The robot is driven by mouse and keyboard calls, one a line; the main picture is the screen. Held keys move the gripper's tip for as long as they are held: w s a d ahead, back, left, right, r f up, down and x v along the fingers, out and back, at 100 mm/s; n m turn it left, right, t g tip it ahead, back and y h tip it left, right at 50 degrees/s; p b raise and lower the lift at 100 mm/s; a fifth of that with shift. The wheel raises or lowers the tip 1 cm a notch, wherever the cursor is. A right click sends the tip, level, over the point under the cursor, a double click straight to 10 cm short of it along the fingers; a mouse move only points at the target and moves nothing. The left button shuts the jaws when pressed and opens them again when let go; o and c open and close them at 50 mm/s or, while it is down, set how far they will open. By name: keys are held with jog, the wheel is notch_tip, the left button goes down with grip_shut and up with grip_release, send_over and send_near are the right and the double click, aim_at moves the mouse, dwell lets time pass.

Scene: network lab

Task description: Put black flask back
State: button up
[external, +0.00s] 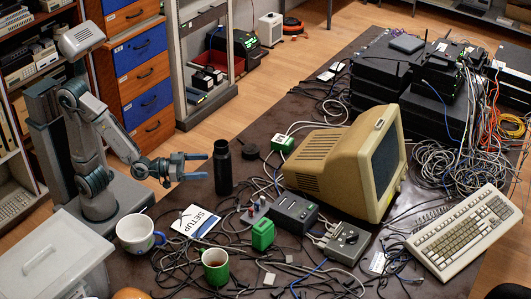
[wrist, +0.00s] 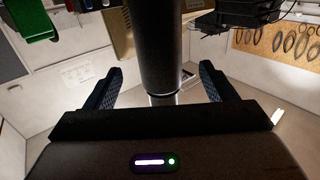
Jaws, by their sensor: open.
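The black flask (external: 223,168) stands upright on the dark table in the external view, without its lid. In the wrist view the flask (wrist: 161,50) stands dark in the middle, in line with the gap between the fingers of my gripper (wrist: 162,85). The fingers are spread wide, with clear room on both sides of the flask. I cannot tell how far the flask is between them.
A white mug (external: 137,234), a setup booklet (external: 196,221) and a green mug (external: 216,266) stand or lie in front of the flask. A beige monitor (external: 345,160), small boxes and many loose cables crowd the table to the right.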

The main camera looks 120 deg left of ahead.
jog(key=b+v, duration=0.2)
jog(key=b, duration=0.1)
jog(key=shift+d+f, duration=0.1)
jog(key=shift+d, duration=0.05)
dwell(0.6)
